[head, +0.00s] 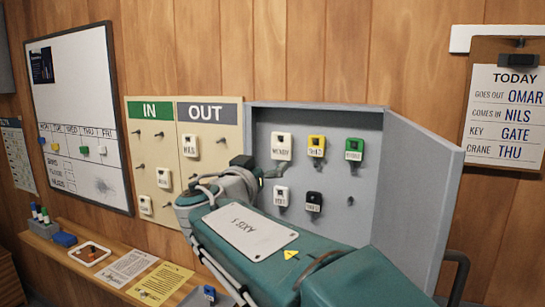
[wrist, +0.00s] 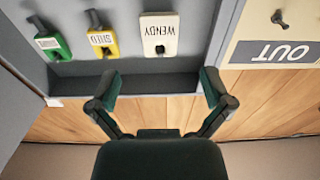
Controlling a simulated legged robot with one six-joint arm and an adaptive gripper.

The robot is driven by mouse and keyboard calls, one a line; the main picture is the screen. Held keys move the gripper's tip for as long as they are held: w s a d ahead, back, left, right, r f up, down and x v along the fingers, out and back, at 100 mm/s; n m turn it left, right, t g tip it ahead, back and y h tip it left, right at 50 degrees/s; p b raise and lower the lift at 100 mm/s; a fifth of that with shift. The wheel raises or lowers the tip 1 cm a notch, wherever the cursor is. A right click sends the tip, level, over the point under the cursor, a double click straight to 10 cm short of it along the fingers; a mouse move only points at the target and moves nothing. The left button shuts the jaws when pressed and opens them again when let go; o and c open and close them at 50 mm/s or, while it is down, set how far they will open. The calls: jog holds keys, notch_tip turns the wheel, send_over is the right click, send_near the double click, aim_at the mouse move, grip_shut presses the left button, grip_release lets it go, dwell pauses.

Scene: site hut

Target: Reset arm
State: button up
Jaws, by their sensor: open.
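My gripper (head: 255,170) is in front of the left part of the open grey key cabinet (head: 411,205), near the OUT board. In the wrist view my gripper (wrist: 160,88) has its two fingers spread apart with nothing between them. The white WENDY tag (head: 281,146) hangs in the cabinet's top row; in the wrist view the same tag (wrist: 159,36) is beyond the fingers, apart from them. My teal arm hides the cabinet's lower part.
Yellow (head: 316,147) and green (head: 353,149) tags hang beside WENDY, with white (head: 281,196) and black (head: 313,202) tags below. The IN/OUT board (head: 153,110) holds several white tags. The cabinet door stands open at right. A ledge (head: 70,238) below carries papers and pens.

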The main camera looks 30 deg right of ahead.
jog(key=s+a+f+n+g+y, duration=0.2)
jog(key=s+f+n+g+y, duration=0.4)
jog(key=s+f, duration=0.95)
jog(key=s+a+f+n+y, duration=0.4)
jog(key=s+a+f+y, duration=0.3)
jog(key=a+f+y, duration=0.2)
notch_tip(320, 180, down, 3)
jog(key=shift+s+a+r, duration=0.15)
jog(key=shift+r, duration=0.05)
